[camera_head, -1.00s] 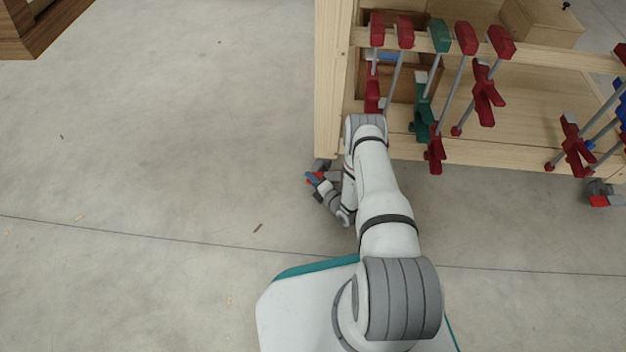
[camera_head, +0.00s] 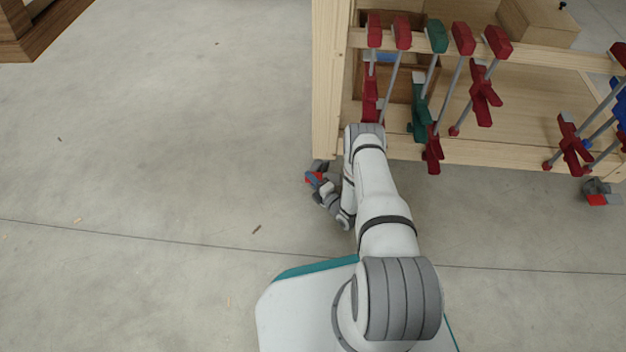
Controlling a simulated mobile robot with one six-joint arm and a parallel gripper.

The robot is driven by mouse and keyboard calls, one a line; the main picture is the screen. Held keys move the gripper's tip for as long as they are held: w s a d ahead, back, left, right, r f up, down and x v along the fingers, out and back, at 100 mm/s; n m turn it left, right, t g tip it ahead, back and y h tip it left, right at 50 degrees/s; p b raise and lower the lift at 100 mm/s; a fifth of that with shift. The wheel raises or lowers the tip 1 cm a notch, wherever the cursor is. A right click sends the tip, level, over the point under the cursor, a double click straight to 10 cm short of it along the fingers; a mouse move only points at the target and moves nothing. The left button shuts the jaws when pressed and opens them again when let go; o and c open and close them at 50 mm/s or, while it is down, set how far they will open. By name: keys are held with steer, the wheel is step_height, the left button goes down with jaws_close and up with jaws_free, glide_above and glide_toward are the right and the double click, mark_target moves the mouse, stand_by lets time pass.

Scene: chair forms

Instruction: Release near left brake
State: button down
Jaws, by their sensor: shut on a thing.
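The left brake (camera_head: 312,179) is a small red lever on the grey caster under the near left corner of the wooden cart (camera_head: 331,80). The caster (camera_head: 319,165) shows just above it. My gripper (camera_head: 318,182) is down low at this brake, coming from the lower right. It is shut on the red lever, though its small fingertips partly cover the contact. My arm reaches forward from the base and hides part of the cart's lower edge.
Several red and green clamps (camera_head: 438,36) hang on the cart's rail, just beyond my arm. Another caster with a red brake (camera_head: 596,199) stands at the right. A brown wooden piece (camera_head: 40,30) is at the top left. The concrete floor (camera_head: 150,150) to the left is clear.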

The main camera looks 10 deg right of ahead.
steer(key=shift+s+a+r+m+t+y, duration=0.15)
steer(key=shift+r+m+t+y, duration=0.35)
steer(key=shift+m+t, duration=0.5)
steer(key=c, duration=1.5)
jaws_free()
steer(key=shift+d+r, duration=0.1)
steer(key=shift+d, duration=0.1)
steer(key=shift+s+d, duration=0.15)
steer(key=p+v, duration=0.3)
steer(key=v, duration=0.4)
steer(key=shift+s, duration=0.15)
